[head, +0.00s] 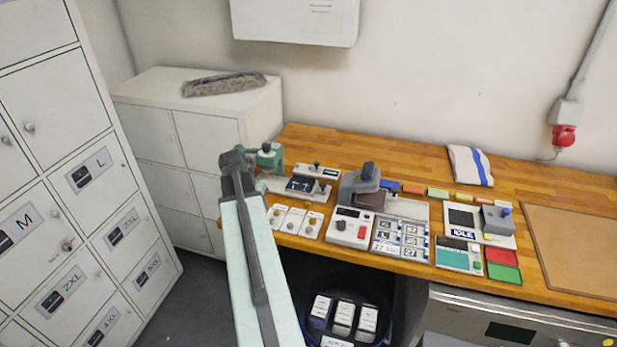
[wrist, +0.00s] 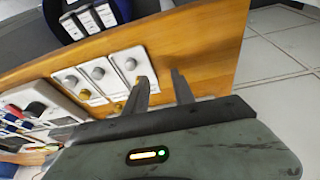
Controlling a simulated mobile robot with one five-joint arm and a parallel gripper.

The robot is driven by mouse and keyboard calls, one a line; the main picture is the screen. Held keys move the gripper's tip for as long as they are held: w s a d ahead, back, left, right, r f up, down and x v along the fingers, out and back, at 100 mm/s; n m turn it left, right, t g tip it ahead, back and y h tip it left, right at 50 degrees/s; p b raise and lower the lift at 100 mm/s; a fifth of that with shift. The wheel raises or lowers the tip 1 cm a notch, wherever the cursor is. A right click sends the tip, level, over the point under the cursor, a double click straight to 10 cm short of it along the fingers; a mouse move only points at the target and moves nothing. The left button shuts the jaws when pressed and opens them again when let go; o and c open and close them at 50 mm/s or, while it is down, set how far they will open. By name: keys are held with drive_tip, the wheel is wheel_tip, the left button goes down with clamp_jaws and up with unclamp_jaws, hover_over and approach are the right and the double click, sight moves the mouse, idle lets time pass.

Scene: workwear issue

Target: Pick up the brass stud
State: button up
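Three white cards lie at the left front edge of the wooden bench, each with small round studs. Yellowish, brass-coloured studs show on the cards, one on the right card in the head view (head: 312,220). In the wrist view, a brass-coloured stud (wrist: 84,93) shows on one card, and another yellowish spot is partly hidden beside the left finger. Grey studs (wrist: 130,63) sit nearer the bench edge. My gripper (wrist: 160,84) is open, with nothing between its fingers, beside the cards. In the head view my gripper (head: 237,163) is at the bench's left end.
The bench (head: 400,265) holds a grey control box (head: 350,227), a label tray (head: 400,240), a green press (head: 270,157) and a folded towel (head: 470,165). White lockers (head: 75,190) stand at left. A dark bin (head: 375,300) with white-labelled boxes sits below the bench.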

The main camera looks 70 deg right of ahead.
sight(308, 203)
drive_tip(key=s+d+m, duration=0.1)
drive_tip(key=s+d, duration=0.2)
drive_tip(key=s, duration=0.1)
drive_tip(key=s+d+m, duration=0.1)
drive_tip(key=s+d, duration=0.2)
drive_tip(key=s, duration=0.1)
drive_tip(key=s+d+r+m+g+b, duration=0.1)
drive_tip(key=s+d+m, duration=0.1)
drive_tip(key=s+d, duration=0.1)
drive_tip(key=shift+s+d+h, duration=0.2)
drive_tip(key=shift+s+h, duration=0.1)
drive_tip(key=shift+s, duration=0.45)
drive_tip(key=b+x, duration=0.5)
drive_tip(key=shift+s+f, duration=0.1)
drive_tip(key=shift+f, duration=0.25)
drive_tip(key=shift+r, duration=0.2)
clamp_jaws()
